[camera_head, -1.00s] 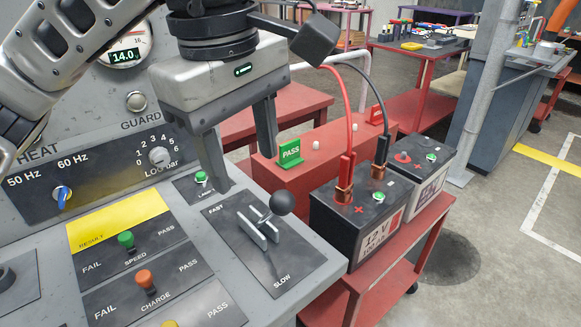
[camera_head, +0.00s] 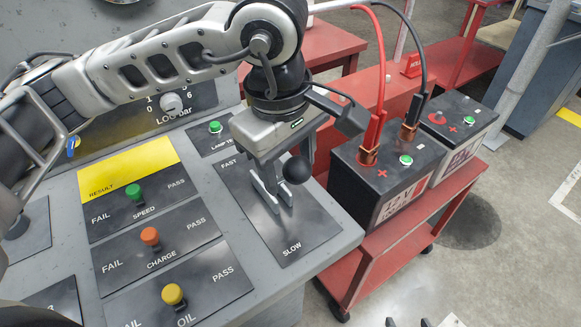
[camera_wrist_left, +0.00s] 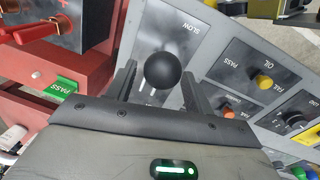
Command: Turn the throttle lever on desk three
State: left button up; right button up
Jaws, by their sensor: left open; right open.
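The throttle lever (camera_head: 296,170), with a black ball knob and a metal stem, stands on the black FAST–SLOW plate (camera_head: 280,225) of the grey desk. In the wrist view the knob (camera_wrist_left: 162,70) shows between my left gripper's two fingers, with gaps on both sides. My left gripper (camera_head: 286,165) is open and points down over the lever's FAST side; it also shows in the left wrist view (camera_wrist_left: 160,82). Its fingers partly hide the stem. Only dark fingertips of my right gripper (camera_head: 408,322) show at the bottom edge, apart and empty.
Green (camera_head: 134,192), orange (camera_head: 150,235) and yellow (camera_head: 172,294) switches sit left of the lever. A black battery (camera_head: 385,175) with red and black cables stands close on the right, on a red cart (camera_head: 385,270). Grey floor is free further right.

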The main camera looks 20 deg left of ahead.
aim_at(283, 178)
pick_arm(q)
jog(key=shift+w+f, duration=0.15)
jog(key=shift+f, duration=1)
